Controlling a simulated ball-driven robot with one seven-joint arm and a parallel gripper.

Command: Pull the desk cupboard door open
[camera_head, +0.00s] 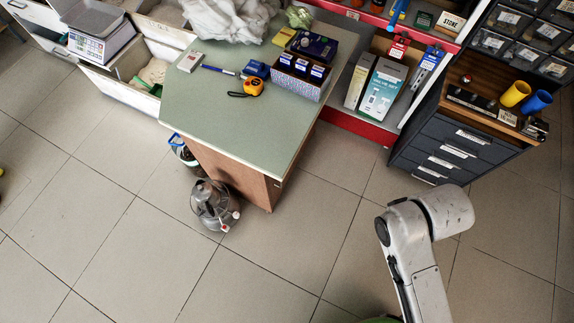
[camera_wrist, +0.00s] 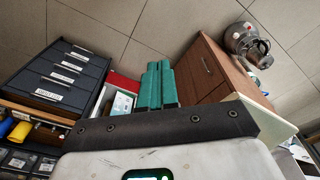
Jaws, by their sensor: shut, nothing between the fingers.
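The desk (camera_head: 240,95) has a pale green top and brown wooden sides. In the wrist view the desk cupboard door (camera_wrist: 193,72) is a brown wooden panel with a slim metal handle (camera_wrist: 206,65); it looks shut. In the head view the door's front faces away to the right and its handle is hidden. My gripper (camera_wrist: 160,68) shows in the wrist view as two green fingers, shut together and empty. The fingers appear just left of the door in that picture, apart from the handle. In the head view my gripper is not in sight.
A dark drawer cabinet (camera_head: 460,145) stands right of the desk, with red shelving (camera_head: 360,125) between them. A grey round machine (camera_head: 213,205) sits on the floor by the desk's near corner. Tiled floor (camera_head: 310,235) in front is clear.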

